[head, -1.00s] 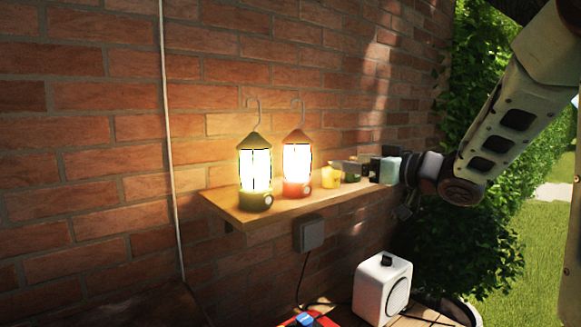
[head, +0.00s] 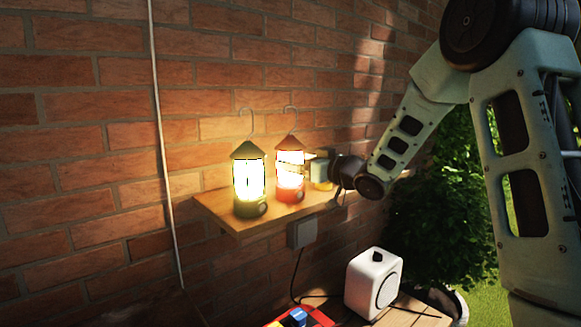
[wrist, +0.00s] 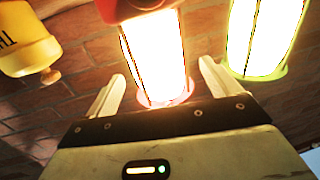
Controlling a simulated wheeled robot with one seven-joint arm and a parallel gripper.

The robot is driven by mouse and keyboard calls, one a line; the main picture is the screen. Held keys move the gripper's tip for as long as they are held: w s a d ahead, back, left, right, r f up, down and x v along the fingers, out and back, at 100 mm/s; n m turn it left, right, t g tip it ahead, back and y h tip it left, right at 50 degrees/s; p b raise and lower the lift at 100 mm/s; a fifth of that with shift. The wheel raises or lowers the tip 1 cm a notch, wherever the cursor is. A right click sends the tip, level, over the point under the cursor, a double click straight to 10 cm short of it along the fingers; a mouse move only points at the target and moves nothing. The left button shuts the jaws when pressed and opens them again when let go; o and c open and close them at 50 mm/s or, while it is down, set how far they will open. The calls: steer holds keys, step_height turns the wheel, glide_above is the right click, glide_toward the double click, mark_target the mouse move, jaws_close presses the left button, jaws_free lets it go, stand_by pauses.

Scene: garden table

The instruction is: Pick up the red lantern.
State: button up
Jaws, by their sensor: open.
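The red lantern (head: 290,189) stands lit and upright on a wooden wall shelf (head: 230,214). It has a red base, a pointed cap and a wire hook on top. My gripper (head: 297,163) reaches it from the right at the height of its glass. In the wrist view, where things appear upside down, my open gripper (wrist: 161,70) has one finger on each side of the glowing red lantern (wrist: 155,45). I cannot tell whether the fingers touch it. The body of my gripper hides part of the lantern's cap there.
A lit green lantern (head: 249,180) stands close left of the red one, and also shows in the wrist view (wrist: 262,35). A yellow item (wrist: 28,42) is on the other side. A brick wall (head: 90,130) is behind. A white box (head: 373,284) stands below.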

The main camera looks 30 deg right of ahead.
mark_target(291, 159)
steer(key=shift+p+x, duration=0.6)
steer(key=shift+x, duration=0.9)
steer(key=c, duration=1.4)
steer(key=shift+o, duration=0.2)
steer(key=shift+r, duration=0.15)
